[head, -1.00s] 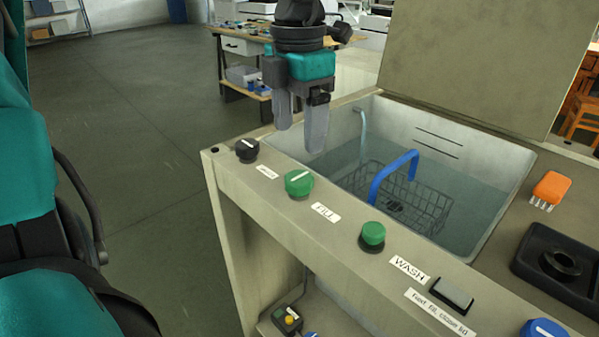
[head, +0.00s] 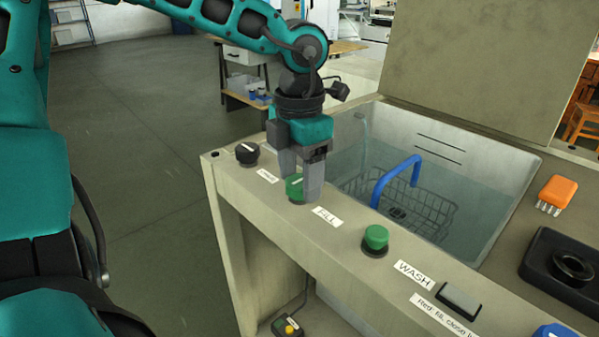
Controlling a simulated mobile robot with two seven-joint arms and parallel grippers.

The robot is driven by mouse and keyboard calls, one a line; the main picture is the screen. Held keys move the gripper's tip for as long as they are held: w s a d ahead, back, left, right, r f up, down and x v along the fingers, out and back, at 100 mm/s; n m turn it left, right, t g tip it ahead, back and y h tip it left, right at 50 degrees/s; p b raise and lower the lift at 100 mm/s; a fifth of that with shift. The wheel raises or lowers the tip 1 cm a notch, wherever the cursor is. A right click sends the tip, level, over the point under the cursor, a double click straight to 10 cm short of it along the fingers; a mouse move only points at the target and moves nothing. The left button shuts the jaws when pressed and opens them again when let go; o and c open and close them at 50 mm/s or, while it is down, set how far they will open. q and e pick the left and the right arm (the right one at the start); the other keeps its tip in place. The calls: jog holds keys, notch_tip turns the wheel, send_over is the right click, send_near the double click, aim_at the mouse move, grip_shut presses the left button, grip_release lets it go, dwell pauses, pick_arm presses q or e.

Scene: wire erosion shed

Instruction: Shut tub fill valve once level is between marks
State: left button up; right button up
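The green fill valve knob (head: 294,187) sits on the front ledge beside the FILL label (head: 327,217). My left gripper (head: 300,184) points down at this knob, with its fingers around it and partly hiding it. I cannot tell whether the fingers press on it. The tub (head: 483,151) holds clear bluish water (head: 462,197). Two dark level marks (head: 440,147) show on its back wall. The water's edge there appears a little below the lower mark. My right gripper is out of view.
A wire basket (head: 425,208) with a blue handle (head: 383,184) stands in the water. A black knob (head: 247,153) and a green WASH knob (head: 375,238) flank the fill knob. An orange brush (head: 558,192) lies at the right.

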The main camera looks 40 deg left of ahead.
pick_arm(q)
jog(key=c, duration=0.8)
jog(key=shift+o, duration=0.2)
